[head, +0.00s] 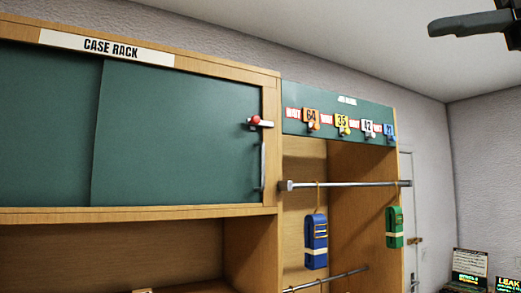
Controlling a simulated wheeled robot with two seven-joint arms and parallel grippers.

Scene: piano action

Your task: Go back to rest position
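A dark grey gripper (432,28), most likely my right one, reaches in from the right edge at the top right corner, high up near the ceiling. I see it side-on, so I cannot tell whether its fingers are apart. Nothing visible hangs from it. It is apart from the cabinet and the rack in the picture. My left gripper is not in view.
A wooden cabinet with green sliding doors (180,135) and a "CASE RACK" sign (108,47) fills the left. Right of it, a metal rail (350,184) carries blue (316,240) and green (394,227) bundles. Numbered tags hang above. Screens (469,266) stand lower right.

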